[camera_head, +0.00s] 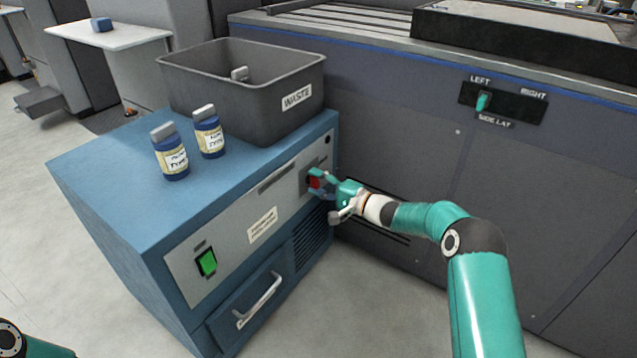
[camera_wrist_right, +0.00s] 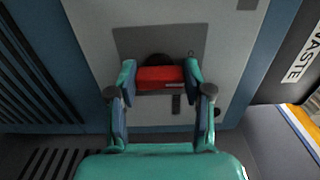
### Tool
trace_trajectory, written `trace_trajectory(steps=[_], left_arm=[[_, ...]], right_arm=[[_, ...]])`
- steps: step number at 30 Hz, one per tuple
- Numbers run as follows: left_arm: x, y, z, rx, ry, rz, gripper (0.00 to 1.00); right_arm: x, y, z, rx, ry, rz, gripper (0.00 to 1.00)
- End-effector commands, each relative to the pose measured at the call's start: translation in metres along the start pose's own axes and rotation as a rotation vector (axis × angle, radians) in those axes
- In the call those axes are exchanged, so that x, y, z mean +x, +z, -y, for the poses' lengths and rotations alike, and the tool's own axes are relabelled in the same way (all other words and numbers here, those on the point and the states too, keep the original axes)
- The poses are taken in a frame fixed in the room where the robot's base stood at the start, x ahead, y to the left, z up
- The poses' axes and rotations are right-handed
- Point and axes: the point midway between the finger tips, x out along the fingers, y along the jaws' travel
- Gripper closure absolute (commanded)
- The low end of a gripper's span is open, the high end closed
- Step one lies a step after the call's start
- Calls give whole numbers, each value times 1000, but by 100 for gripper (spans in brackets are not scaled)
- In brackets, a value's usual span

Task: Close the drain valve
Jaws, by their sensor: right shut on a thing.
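The drain valve's red handle (camera_wrist_right: 160,77) sits on a dark grey plate (camera_wrist_right: 190,40) on the cabinet's front panel. In the right wrist view it lies between the two fingers of my right gripper (camera_wrist_right: 158,80), which is shut on it. In the head view my right gripper (camera_head: 325,184) reaches the panel's right end, and only a small bit of the red handle (camera_head: 315,182) shows; the fingers hide the rest. At the lower left of the head view a piece of my left arm shows; its gripper is out of view.
The blue cabinet (camera_head: 100,170) carries two labelled bottles (camera_head: 170,155) (camera_head: 209,135) and a grey waste bin (camera_head: 235,105). Its front has a green switch (camera_head: 207,262) and a drawer handle (camera_head: 259,301). A large dark machine (camera_head: 400,110) stands close on the right. Open floor lies in front.

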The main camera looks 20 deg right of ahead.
Motion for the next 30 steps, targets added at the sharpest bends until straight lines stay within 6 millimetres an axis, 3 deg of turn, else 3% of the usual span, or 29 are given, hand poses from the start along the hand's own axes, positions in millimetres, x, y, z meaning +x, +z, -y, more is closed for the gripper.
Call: trace_trajectory(steps=[17, 18, 21, 22, 30], left_arm=[[0, 0, 0, 0, 0, 0, 60], [0, 0, 0, 0, 0, 0, 60], [0, 0, 0, 0, 0, 0, 60], [0, 0, 0, 0, 0, 0, 60], [0, 0, 0, 0, 0, 0, 60]], right_arm=[[0, 2, -5, -36, 7, 5, 85], [0, 2, -5, -35, 7, 5, 45], [0, 2, -4, -35, 6, 5, 28], [0, 2, -4, -35, 6, 4, 25], [0, 1, -2, -35, 3, 2, 25]])
